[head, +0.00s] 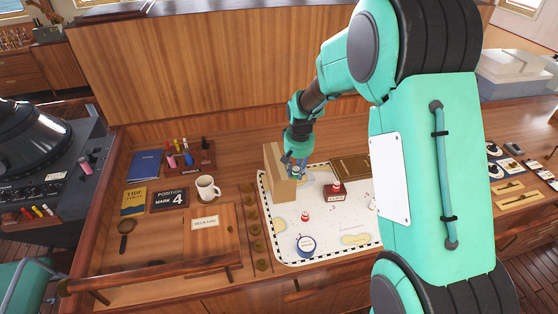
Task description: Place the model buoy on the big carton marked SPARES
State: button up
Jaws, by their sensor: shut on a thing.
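A tall tan carton (281,188) stands upright at the back left corner of the white chart. No marking can be read on it from here. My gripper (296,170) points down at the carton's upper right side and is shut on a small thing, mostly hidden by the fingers. I cannot tell whether this is the model buoy. A small red-and-white buoy-like piece (305,216) stands on the chart in front of the carton. Another red-and-white piece (336,187) sits on a dark red labelled block (334,196) to the right.
The white chart (325,225) also bears a round blue-rimmed dish (305,245). A white mug (207,188), a MARK 4 sign (170,199) and a pen rack (188,158) stand to the left. A brown book (351,168) lies behind. My arm hides the chart's right side.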

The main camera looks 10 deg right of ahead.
jog(key=shift+s+a+r+n, duration=0.2)
jog(key=shift+s+a, duration=0.1)
jog(key=shift+a, duration=0.45)
jog(key=shift+s+a+r+n, duration=0.1)
jog(key=shift+s+a+r, duration=0.15)
jog(key=shift+a, duration=0.5)
jog(key=shift+w, duration=0.15)
jog(key=p, duration=0.2)
send_near(279, 154)
jog(key=s+f, duration=0.2)
jog(key=shift+s+a+f, duration=0.35)
jog(key=shift+s+a, duration=0.05)
jog(key=shift+f, duration=0.1)
jog(key=shift+f+p, duration=0.5)
jog(key=shift+f, duration=1.15)
jog(key=shift+f, duration=0.1)
